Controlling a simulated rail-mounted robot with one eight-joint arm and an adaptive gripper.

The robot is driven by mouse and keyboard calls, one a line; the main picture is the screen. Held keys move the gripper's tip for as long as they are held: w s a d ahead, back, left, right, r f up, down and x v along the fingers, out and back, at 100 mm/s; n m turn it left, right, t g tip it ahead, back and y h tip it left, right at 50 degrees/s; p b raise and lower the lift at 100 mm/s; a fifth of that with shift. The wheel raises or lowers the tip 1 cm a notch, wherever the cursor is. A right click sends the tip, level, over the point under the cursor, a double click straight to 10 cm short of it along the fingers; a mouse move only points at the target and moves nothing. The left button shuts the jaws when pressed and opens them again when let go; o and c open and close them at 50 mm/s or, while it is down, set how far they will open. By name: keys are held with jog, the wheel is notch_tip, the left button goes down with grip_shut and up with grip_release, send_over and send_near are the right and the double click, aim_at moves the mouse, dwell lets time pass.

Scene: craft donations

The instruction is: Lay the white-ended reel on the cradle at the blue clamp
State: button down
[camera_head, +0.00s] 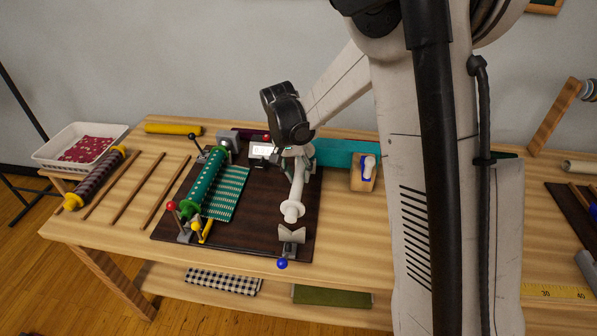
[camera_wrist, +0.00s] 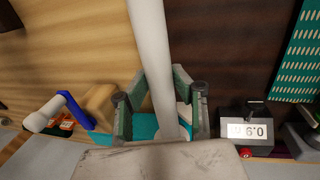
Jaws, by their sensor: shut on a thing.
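The white-ended reel (camera_head: 298,187) is a plain white rod with a white flange at its near end. My gripper (camera_head: 297,156) is shut on it towards its far end; in the wrist view the fingers (camera_wrist: 160,108) stand either side of the white rod (camera_wrist: 152,55). The reel runs lengthwise over the dark board (camera_head: 254,228). The grey cradle (camera_head: 291,236), with a V-shaped top, stands at the board's near edge beside the blue-knobbed clamp (camera_head: 282,263). The near flange appears just beyond the cradle; contact cannot be told. The reel's far end is hidden by my gripper.
A green reel (camera_head: 207,177) with patterned fabric lies left on the board, by a red-knobbed clamp (camera_head: 171,205). A display box (camera_wrist: 246,128) is behind. A wooden block (camera_head: 363,180) stands right. Dowels (camera_head: 137,188) and a yellow-ended reel (camera_head: 96,178) lie left.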

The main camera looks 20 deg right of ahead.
jog(key=shift+f+b, duration=1.45)
jog(key=shift+f, duration=1.1)
jog(key=c, duration=1.4)
grip_release()
jog(key=shift+w+a+r, duration=0.1)
jog(key=shift+a+r, duration=0.15)
jog(key=shift+r, duration=1.05)
jog(key=shift+w+a+r, duration=0.15)
jog(key=shift+a+r, duration=0.05)
jog(key=shift+r, duration=1.15)
jog(key=shift+w+a+r, duration=0.1)
jog(key=shift+a+r, duration=0.15)
jog(key=shift+r, duration=1.05)
